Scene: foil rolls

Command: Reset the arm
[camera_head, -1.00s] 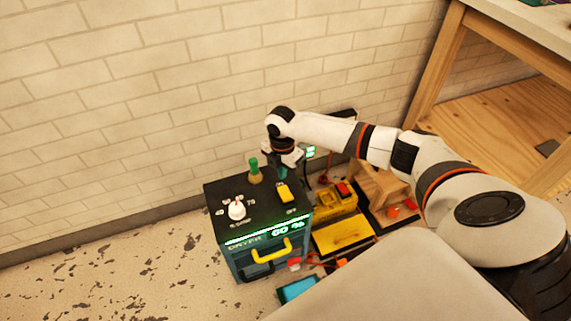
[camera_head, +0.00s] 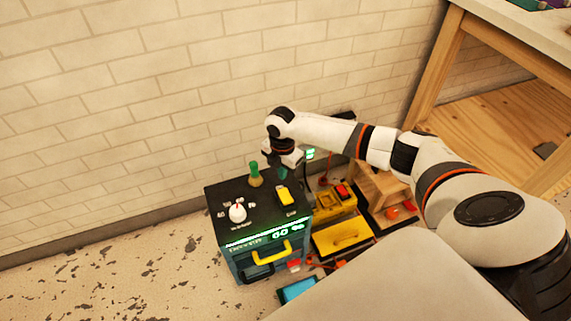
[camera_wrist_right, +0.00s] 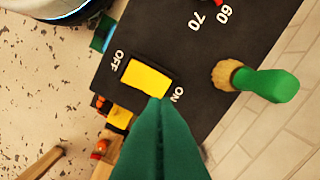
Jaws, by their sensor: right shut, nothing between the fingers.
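My right arm reaches in from the right in the head view. My right gripper (camera_head: 283,172) points down over the back right part of a dark box-shaped dryer (camera_head: 262,215). In the right wrist view its green fingers (camera_wrist_right: 162,104) are together with nothing between them. A yellow switch (camera_wrist_right: 146,78) on the dryer top lies just beyond the fingertips, between the OFF and ON labels; I cannot tell whether they touch. The switch also shows in the head view (camera_head: 285,196). My left gripper is not in view.
Open floor lies to the left; a brick wall stands behind.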

